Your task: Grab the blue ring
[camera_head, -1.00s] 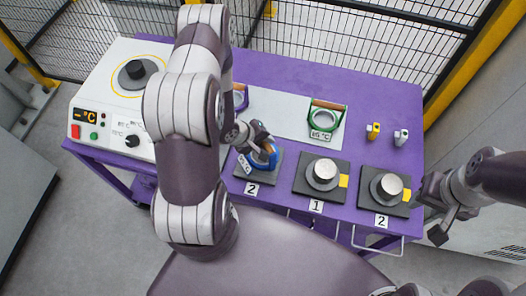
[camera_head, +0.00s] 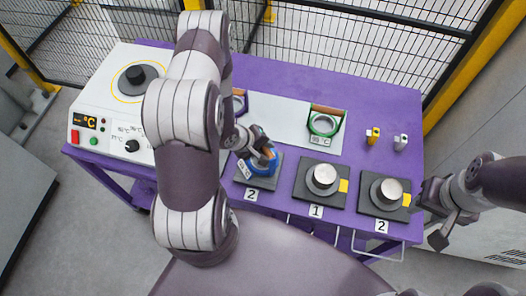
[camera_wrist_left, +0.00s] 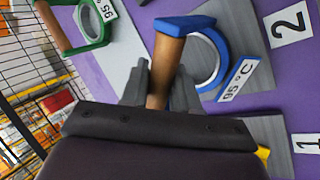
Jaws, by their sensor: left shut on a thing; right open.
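The blue ring (camera_head: 259,168) has a brown wooden handle and a white temperature label. It is at the leftmost dark square plate (camera_head: 253,181), marked 2. My left gripper (camera_head: 266,153) is shut on its handle. In the left wrist view, the two fingers (camera_wrist_left: 160,88) stand either side of the handle, and the blue ring (camera_wrist_left: 219,57) extends beyond them with its label reading 95 °C. I cannot tell whether the ring touches the plate. My right gripper (camera_head: 434,212) is open and empty beside the table's right edge.
A green ring (camera_head: 323,123) lies on the white sheet (camera_head: 280,117); another ring (camera_head: 239,101) is partly hidden by my left arm. Plates with metal cylinders (camera_head: 321,178) (camera_head: 385,193) stand to the right. A heater box (camera_head: 118,95) is at left.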

